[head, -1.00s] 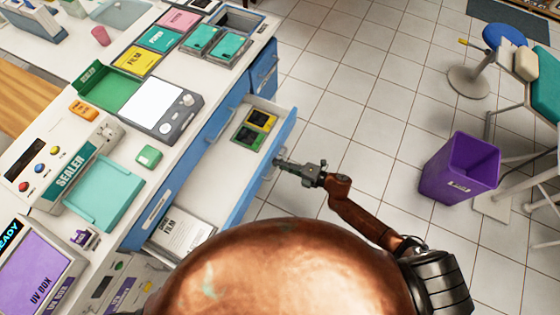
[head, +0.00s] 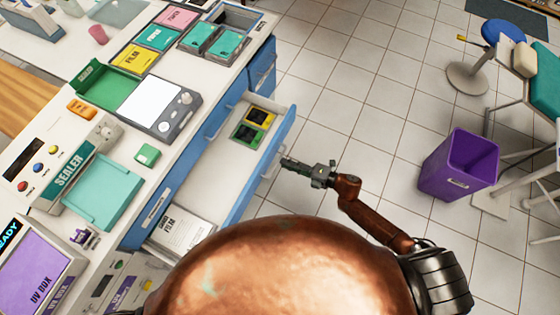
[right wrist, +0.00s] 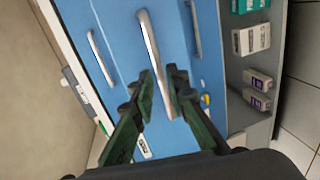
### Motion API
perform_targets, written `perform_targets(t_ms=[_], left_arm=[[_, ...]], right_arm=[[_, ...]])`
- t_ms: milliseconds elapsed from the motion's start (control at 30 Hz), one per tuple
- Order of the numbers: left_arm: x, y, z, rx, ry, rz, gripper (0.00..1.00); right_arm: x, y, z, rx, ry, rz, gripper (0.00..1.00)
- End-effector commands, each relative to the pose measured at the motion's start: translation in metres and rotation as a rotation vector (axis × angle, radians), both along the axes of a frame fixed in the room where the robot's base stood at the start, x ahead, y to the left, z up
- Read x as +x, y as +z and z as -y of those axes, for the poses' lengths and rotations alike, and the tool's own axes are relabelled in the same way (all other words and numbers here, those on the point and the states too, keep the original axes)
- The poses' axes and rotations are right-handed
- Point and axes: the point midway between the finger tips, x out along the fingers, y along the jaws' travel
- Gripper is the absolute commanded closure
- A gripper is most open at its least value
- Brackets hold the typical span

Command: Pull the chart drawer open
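The chart drawer (head: 206,176) stands pulled out of the blue cabinet in the head view. In the right wrist view, the right gripper's fingertips (right wrist: 161,70) are close together on either side of the silver handle (right wrist: 147,40). They appear shut on it, though the contact is hard to see. My left gripper is not in view.
The white counter carries a sealer (head: 60,160), a teal tray (head: 103,190), a grey-edged light box (head: 158,104) and film trays. A purple bin (head: 458,165) and blue stool (head: 503,36) stand at the right. The tiled floor beyond the drawer (head: 350,95) is clear.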

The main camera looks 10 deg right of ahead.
Motion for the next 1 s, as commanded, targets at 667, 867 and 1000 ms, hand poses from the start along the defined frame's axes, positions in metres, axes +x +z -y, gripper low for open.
perform_targets(t_ms=[667,867,1000], left_arm=[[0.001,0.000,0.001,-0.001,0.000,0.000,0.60],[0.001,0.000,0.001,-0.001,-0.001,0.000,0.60],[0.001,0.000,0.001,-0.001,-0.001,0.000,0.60]], right_arm=[[-0.047,0.017,0.062,0.001,0.000,0.001,0.85],[-0.047,0.017,0.062,0.001,0.000,0.001,0.85],[-0.047,0.017,0.062,0.001,0.000,0.001,0.85]])
